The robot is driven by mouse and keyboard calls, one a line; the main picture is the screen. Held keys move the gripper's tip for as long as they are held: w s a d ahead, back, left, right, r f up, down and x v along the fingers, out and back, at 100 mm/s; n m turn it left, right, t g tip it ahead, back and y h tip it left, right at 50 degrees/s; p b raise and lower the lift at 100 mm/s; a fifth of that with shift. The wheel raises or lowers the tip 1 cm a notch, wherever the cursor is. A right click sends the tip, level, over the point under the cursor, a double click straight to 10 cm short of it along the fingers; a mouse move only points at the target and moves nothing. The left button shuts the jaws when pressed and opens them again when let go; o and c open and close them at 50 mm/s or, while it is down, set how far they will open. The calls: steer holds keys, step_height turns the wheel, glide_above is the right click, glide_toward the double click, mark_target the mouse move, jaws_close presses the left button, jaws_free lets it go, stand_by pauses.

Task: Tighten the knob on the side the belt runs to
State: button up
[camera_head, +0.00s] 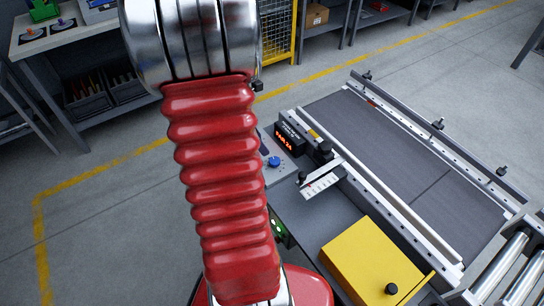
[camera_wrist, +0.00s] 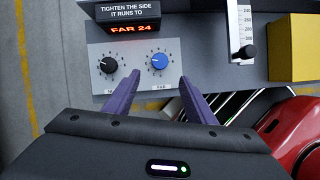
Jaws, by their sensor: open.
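In the wrist view a grey panel (camera_wrist: 135,52) carries a black knob (camera_wrist: 107,64) on the left and a blue knob (camera_wrist: 159,61) on the right. The label under the blue knob reads FAR; the one under the black knob is partly hidden by my finger. A sign above reads "TIGHTEN THE SIDE IT RUNS TO", and the display (camera_wrist: 131,29) shows FAR 24. My gripper (camera_wrist: 160,82) is open and empty, its purple fingertips just below the blue knob, one to each side. The blue knob (camera_head: 274,161) and dark belt (camera_head: 400,150) show in the head view; my arm hides the gripper there.
A white scale plate (camera_head: 322,182) with black clamp knobs stands right of the panel. A yellow box (camera_head: 370,262) sits at the conveyor's near side. Metal rollers (camera_head: 515,265) lie at the lower right. A workbench (camera_head: 75,30) stands at upper left. Open floor lies left.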

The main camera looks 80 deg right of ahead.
mark_target(274, 161)
steer(key=x, duration=1.1)
steer(key=shift+s+d+f, duration=0.1)
steer(key=shift+f, duration=0.1)
steer(key=shift+c, duration=0.3)
